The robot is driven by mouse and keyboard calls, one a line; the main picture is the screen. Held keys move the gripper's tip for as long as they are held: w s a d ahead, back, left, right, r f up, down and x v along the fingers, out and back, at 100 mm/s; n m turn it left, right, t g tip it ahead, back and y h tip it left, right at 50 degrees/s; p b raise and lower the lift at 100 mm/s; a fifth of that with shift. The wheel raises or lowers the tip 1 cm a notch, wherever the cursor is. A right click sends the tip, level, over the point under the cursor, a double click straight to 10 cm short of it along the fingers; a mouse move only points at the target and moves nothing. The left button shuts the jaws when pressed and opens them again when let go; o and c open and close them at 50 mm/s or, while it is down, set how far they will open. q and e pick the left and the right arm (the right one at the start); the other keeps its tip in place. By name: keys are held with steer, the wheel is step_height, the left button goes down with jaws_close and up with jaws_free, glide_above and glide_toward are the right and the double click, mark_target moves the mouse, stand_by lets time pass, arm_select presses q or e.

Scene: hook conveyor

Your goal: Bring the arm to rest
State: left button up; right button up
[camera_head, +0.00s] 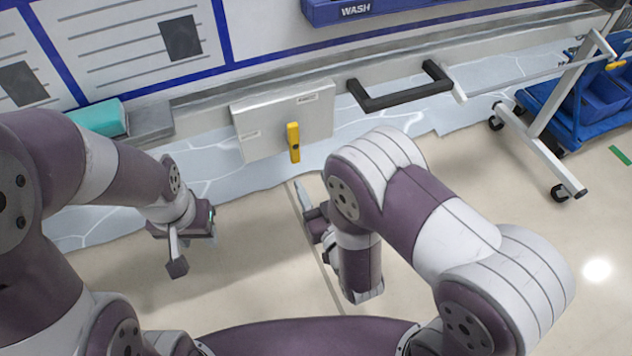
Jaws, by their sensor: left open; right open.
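My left gripper (182,251) hangs above the floor at the left, below a bent arm that comes in from the left edge. It is open, and I see nothing between its fingers. My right arm bends in from the lower right. My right gripper (305,206) is near the middle of the view, partly hidden behind my own forearm, with one finger pointing up and left. It is open, and nothing shows in it. Both grippers are apart from the wall and the things along it.
A grey panel box (262,147) with a yellow handle (293,142) stands by the wall. A black bracket handle (400,95) is to its right. A teal box (100,117) sits at left. A white-framed cart (540,115) with blue bins stands at right.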

steer(key=shift+s+d, duration=0.15)
steer(key=shift+s, duration=0.3)
steer(key=w+d+f+m+g+h, duration=0.1)
steer(key=w+d+m+g+h, duration=0.25)
steer(key=d+g, duration=0.4)
steer(key=s+d+r+g+h, duration=0.1)
steer(key=s+d+r+g, duration=0.1)
steer(key=s+d+g, duration=0.3)
steer(key=s+d+r+g+h, duration=0.1)
steer(key=s+d+r+g, duration=0.15)
steer(key=s, duration=0.45)
step_height(320, 180, up, 34)
steer(key=s+p, duration=0.1)
steer(key=p, duration=3.3)
steer(key=shift+a+g+p, duration=0.15)
steer(key=shift+g+p, duration=0.2)
steer(key=shift+g, duration=0.05)
